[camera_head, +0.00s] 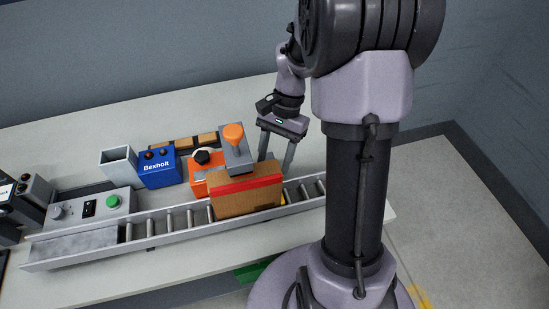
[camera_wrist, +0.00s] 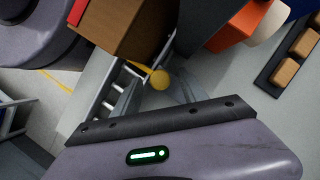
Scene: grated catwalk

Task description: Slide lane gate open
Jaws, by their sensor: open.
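The lane gate looks like a yellow bar with a round yellow knob (camera_wrist: 160,80), seen in the wrist view beside the roller lane and the carton. In the head view only a small yellow piece (camera_head: 283,199) shows past the carton's right end; the rest is hidden. My gripper (camera_head: 275,166) is open and empty, pointing down behind the lane near the carton's right end. In the wrist view the knob appears near and between the finger ends; I cannot tell whether they touch it.
A brown carton (camera_head: 245,202) with a red top edge stands on the roller conveyor (camera_head: 170,224). Behind it are an orange unit (camera_head: 203,179), a grey block with an orange knob (camera_head: 233,134) and a blue Bexholt box (camera_head: 158,168). A control box with a green button (camera_head: 112,201) stands left.

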